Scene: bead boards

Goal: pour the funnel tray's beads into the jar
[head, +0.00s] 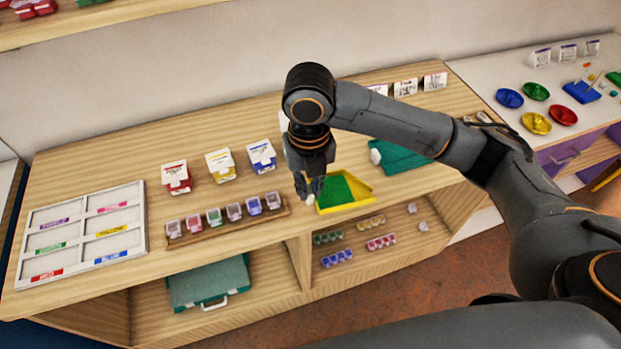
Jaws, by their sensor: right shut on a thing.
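The yellow funnel tray (362,200) is at the front edge of the wooden counter, with green beads (335,192) spread in it. My right gripper (309,192) reaches down from above and is shut at the tray's left end. The fingers partly hide that end, and a small pale spot shows at their tips. Several small jars with coloured contents stand in a row on a wooden rack (228,222) just left of the gripper. A green-filled jar (214,217) is among them. I cannot tell whether the tray touches the counter. My left gripper is not in view.
Red, yellow and blue boxes (262,156) stand behind the rack. A white labelled sorting board (82,234) lies at left. A teal case (400,157) lies right of the tray. The lower shelf holds a green case (209,283) and small bead trays (381,242).

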